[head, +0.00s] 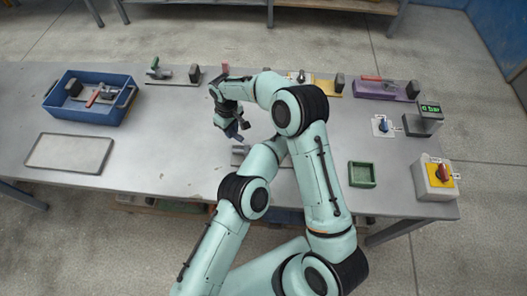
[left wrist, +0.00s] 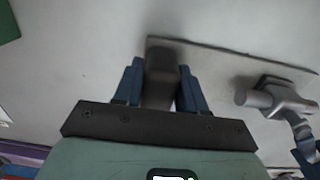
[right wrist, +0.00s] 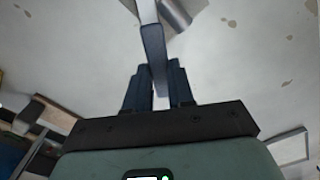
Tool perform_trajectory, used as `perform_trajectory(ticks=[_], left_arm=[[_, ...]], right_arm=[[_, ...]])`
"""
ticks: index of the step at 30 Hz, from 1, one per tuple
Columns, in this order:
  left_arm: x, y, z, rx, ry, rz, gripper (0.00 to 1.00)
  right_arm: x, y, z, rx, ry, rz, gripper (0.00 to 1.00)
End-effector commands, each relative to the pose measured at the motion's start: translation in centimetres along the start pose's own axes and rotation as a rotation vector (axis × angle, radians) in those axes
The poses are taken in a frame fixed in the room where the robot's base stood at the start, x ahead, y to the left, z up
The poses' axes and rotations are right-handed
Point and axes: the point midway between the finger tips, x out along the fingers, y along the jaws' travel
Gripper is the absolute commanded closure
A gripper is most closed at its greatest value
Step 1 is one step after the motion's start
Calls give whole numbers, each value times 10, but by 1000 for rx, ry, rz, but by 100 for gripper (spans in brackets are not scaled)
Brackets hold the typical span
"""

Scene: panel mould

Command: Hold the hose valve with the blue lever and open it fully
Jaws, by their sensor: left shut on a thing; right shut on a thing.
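The hose valve is a grey metal body with a lever on a flat plate. In the left wrist view the valve body (left wrist: 275,98) lies right of a dark upright block (left wrist: 160,78) on the same plate (left wrist: 215,58). My left gripper (left wrist: 158,75) is shut on that block; in the head view my arms hide it.
Other lever valves on plates line the back edge, one with a green lever (head: 154,64), one on a purple plate (head: 385,94). A blue bin (head: 58,113) and a grey panel (head: 70,152) are left. A green tray (head: 362,175) and yellow switch box (head: 436,180) are right.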

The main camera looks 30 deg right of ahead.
Motion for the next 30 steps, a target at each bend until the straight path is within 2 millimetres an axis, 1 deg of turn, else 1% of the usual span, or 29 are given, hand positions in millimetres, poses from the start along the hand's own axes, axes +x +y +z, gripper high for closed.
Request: perform_trajectory(ticks=[6, 15, 22, 30], left_arm=[[0, 0, 0, 3, 0, 0, 100], [0, 0, 0, 3, 0, 0, 100], [0, 0, 0, 3, 0, 0, 100], [0, 0, 0, 3, 0, 0, 100]], right_arm=[[-1, -17, 1, -194, 0, 1, 100], [-1, -36, 7, -424, 1, 0, 100], [-1, -44, 12, -537, 0, 0, 100], [-1, -48, 14, -592, 1, 1, 100]])
